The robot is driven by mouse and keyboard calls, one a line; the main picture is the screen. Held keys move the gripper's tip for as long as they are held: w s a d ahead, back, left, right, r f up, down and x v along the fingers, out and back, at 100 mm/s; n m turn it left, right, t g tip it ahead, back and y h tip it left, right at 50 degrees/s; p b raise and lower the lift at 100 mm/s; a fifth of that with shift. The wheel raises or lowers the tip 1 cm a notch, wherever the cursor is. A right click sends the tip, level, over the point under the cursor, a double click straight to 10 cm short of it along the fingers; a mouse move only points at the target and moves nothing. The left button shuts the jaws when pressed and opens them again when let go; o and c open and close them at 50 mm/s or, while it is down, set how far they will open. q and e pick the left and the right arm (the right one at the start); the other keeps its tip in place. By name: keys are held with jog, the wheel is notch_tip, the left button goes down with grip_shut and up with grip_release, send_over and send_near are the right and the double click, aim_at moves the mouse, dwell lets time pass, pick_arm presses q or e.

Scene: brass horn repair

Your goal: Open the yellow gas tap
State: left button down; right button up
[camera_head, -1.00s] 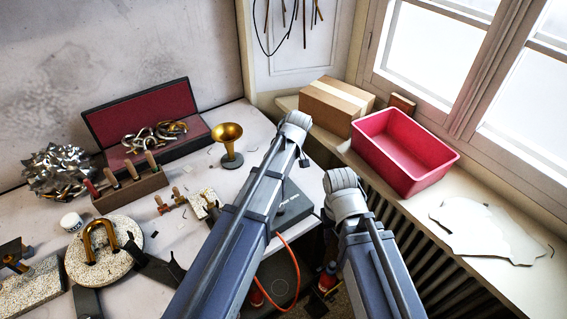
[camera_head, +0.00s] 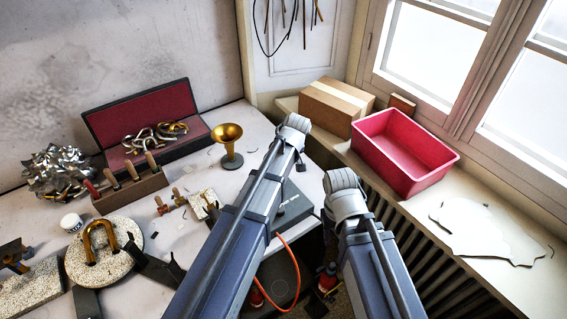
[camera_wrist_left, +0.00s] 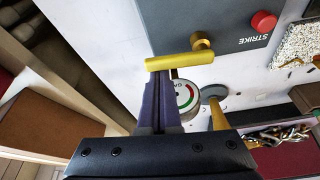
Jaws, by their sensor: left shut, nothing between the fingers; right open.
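In the left wrist view the yellow tap handle (camera_wrist_left: 180,61) is a bar lying across the picture beside the grey box marked STRIKE (camera_wrist_left: 215,20). My left gripper (camera_wrist_left: 157,76) is shut and empty. Its fingertips are at the left part of the bar; I cannot tell whether they touch it. A round gauge (camera_wrist_left: 186,96) with green and red marks sits just past the fingers. In the head view the grey box (camera_head: 292,208) shows beside my left arm, which hides the tap and the left gripper. My right arm shows at right; its fingers cannot be made out.
A brass horn bell (camera_head: 228,145) stands behind the box. A stone disc (camera_head: 125,232) and tool block (camera_head: 130,190) are at left. A pink bin (camera_head: 402,150) and cardboard box (camera_head: 336,105) stand on the windowsill. An orange hose (camera_head: 297,270) hangs below the bench edge.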

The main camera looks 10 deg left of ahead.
aim_at(286, 190)
pick_arm(q)
jog(key=m, duration=0.2)
jog(key=s+d+m+h, duration=0.1)
jog(key=s+m, duration=0.1)
jog(key=m, duration=0.1)
jog(key=shift+s+d+m+t+h, duration=0.2)
jog(key=shift+d+m+t+h, duration=0.1)
jog(key=shift+t, duration=0.1)
jog(key=m, duration=0.1)
jog(key=s+m, duration=0.1)
jog(key=m+h, duration=0.1)
jog(key=shift+s+d+m, duration=0.25)
jog(key=shift+s+m, duration=0.05)
jog(key=s+m, duration=0.1)
jog(key=m, duration=0.1)
jog(key=s+m+h, duration=0.1)
jog(key=m, duration=0.1)
jog(key=shift+a+g+h, duration=0.15)
jog(key=shift+g+h, duration=0.15)
jog(key=shift+s+a, duration=0.1)
jog(key=shift+s, duration=0.4)
jog(key=shift+s+a, duration=0.15)
jog(key=shift+s, duration=0.05)
jog(key=p+v, duration=0.7)
jog(key=shift+r, duration=0.4)
jog(key=shift+s+a, duration=0.1)
